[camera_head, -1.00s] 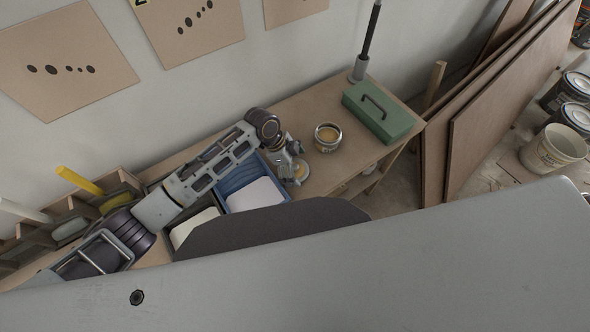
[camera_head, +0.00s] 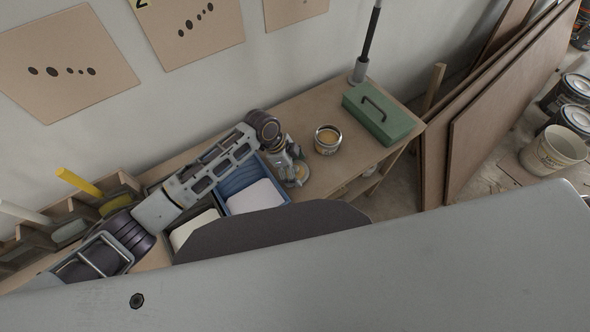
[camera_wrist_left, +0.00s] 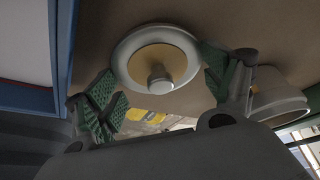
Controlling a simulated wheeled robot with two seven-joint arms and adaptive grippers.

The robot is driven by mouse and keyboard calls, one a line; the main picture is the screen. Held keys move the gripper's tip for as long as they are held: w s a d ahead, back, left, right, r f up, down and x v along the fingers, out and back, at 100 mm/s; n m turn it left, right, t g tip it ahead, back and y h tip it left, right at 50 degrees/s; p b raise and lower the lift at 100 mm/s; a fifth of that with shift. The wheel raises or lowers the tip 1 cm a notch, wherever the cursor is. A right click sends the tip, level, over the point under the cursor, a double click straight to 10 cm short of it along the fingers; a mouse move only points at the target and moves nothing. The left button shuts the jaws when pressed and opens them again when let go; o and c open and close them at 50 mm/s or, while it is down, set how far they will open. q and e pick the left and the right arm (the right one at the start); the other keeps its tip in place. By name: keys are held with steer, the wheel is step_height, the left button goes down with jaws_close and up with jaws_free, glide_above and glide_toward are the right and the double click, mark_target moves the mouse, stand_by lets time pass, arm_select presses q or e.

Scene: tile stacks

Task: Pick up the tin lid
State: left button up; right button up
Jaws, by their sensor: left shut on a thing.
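The tin lid, a round pale disc with a yellowish middle and a knob, shows in the left wrist view (camera_wrist_left: 133,62) between my green-padded fingers. In the head view the lid (camera_head: 301,174) is small and partly covered by my left gripper (camera_head: 292,164), on the bench just right of the blue tray. My left gripper (camera_wrist_left: 160,86) is shut on the lid. The exact contact of the pads is hard to make out. An open tin (camera_head: 327,139) with yellowish contents stands to the right of the gripper, apart from it. My right gripper is not in view.
A blue tray (camera_head: 236,179) with a white tile lies left of the gripper. A green toolbox (camera_head: 384,114) and a lamp pole (camera_head: 364,60) stand further right on the bench (camera_head: 318,105). A wooden rack (camera_head: 84,206) is at left. My own grey body hides the front.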

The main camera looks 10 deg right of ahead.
arm_select(q)
steer(key=shift+r, duration=0.8)
step_height(320, 180, up, 6)
steer(key=shift+f, duration=0.1)
steer(key=shift+c, duration=0.6)
steer(key=shift+r, duration=0.55)
steer(key=c, duration=0.8)
steer(key=shift+r+p, duration=0.3)
steer(key=shift+r, duration=0.05)
jaws_close()
steer(key=shift+r, duration=0.4)
steer(key=o, duration=0.5)
jaws_free()
steer(key=o, duration=0.7)
step_height(320, 180, up, 11)
glide_above(295, 168)
steer(key=w+a, duration=0.2)
steer(key=a, duration=0.2)
steer(key=shift+s+a, duration=0.15)
steer(key=shift+s, duration=0.05)
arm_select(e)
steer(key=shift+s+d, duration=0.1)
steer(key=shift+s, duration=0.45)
